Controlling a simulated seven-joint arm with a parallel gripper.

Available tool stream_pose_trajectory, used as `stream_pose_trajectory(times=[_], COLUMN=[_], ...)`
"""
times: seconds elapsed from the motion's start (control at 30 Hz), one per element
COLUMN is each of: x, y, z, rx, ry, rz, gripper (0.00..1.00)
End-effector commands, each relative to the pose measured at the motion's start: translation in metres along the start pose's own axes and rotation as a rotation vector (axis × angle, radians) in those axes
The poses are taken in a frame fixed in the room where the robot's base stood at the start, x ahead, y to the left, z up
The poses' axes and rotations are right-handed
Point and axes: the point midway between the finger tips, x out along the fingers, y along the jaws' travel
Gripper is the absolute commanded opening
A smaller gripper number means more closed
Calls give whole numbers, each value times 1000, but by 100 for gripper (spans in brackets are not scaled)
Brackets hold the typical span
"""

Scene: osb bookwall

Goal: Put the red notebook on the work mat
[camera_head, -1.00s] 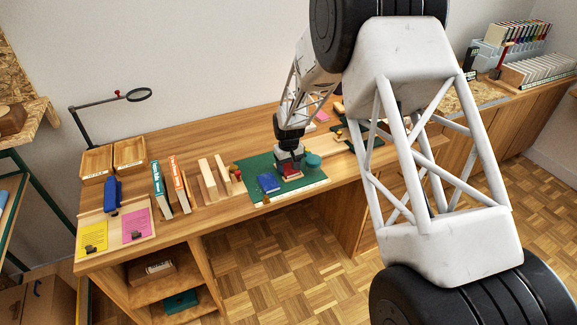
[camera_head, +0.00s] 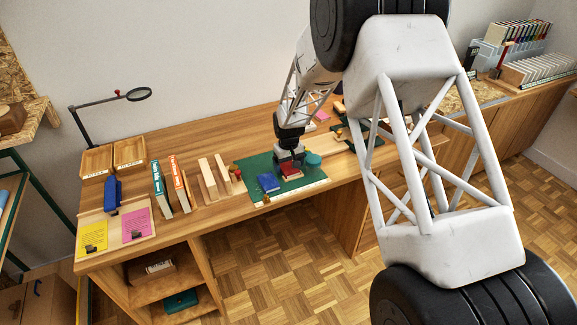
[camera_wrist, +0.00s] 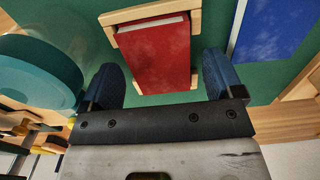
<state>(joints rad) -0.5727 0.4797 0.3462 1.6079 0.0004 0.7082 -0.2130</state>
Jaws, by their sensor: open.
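The red notebook (camera_head: 291,173) lies on the green work mat (camera_head: 252,166), beside a blue book (camera_head: 268,182). In the wrist view the red notebook (camera_wrist: 153,52) lies flat, with pale wooden pieces showing past its far and near ends. My gripper (camera_head: 290,160) is just above it. In the wrist view my gripper (camera_wrist: 161,78) is open, with one blue finger at each side of the notebook's near part and a gap on both sides. The blue book (camera_wrist: 276,28) is to the right there.
A teal round object (camera_head: 313,160) stands close to the right of my gripper. Left of the mat are upright wooden boards (camera_head: 208,178) and upright books (camera_head: 179,184). Bare tabletop (camera_head: 215,140) lies behind the mat.

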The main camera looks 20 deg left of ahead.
Motion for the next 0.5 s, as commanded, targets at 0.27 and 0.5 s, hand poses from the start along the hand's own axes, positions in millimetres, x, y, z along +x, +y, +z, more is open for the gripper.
stream_pose_trajectory(times=[0.27, 0.5], x=[-33, -72], y=[0, 0], z=[0, 0], rx=[0, 0], ry=[3, 2], rz=[1, 0], gripper=[86, 86])
